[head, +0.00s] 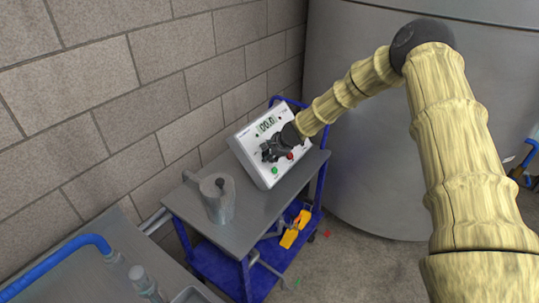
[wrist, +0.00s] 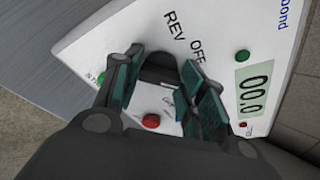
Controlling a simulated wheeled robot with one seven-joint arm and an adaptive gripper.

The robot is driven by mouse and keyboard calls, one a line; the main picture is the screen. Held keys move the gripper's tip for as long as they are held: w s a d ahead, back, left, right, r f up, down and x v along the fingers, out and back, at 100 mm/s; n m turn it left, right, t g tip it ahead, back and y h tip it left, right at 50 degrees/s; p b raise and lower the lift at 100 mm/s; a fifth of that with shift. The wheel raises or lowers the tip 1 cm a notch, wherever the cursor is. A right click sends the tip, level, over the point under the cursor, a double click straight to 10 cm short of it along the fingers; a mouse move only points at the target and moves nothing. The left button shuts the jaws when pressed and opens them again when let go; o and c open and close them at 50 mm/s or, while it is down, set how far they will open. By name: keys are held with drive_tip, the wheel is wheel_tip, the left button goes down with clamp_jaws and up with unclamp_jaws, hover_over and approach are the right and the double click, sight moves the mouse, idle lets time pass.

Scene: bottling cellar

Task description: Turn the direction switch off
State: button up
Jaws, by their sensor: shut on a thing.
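The direction switch is a dark knob (wrist: 160,68) on the sloping white face of a control box (head: 248,158). In the wrist view, the printed words REV and OFF stand beside the knob. My gripper (head: 270,152) is at the panel, and in the wrist view its two fingers (wrist: 161,62) are shut on the knob, one on each side. In the head view my gripper covers the knob. The fingers hide part of the panel next to it, and I cannot tell which word the knob points to.
The box has a green digital display (wrist: 255,96), a red button (wrist: 151,121) and a green button (head: 275,170). A block wall is behind; a large tank (head: 360,160) stands right.

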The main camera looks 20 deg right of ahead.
drive_tip(key=shift+f+b, duration=0.2)
drive_tip(key=shift+b, duration=0.2)
drive_tip(key=n+b, duration=0.3)
drive_tip(key=b, duration=0.3)
drive_tip(key=shift+f+t, duration=0.2)
drive_tip(key=shift+t, duration=0.2)
drive_tip(key=n+t+b, duration=0.1)
drive_tip(key=n+b, duration=0.3)
drive_tip(key=b, duration=0.2)
drive_tip(key=shift+s, duration=0.15)
drive_tip(key=shift+r+n, duration=0.1)
drive_tip(key=shift+n, duration=0.2)
drive_tip(key=shift+r+n+b, duration=0.1)
drive_tip(key=shift+n+b, duration=0.2)
drive_tip(key=shift+b, duration=0.2)
drive_tip(key=o, duration=1)
drive_tip(key=shift+o, duration=0.2)
drive_tip(key=shift+r, duration=0.1)
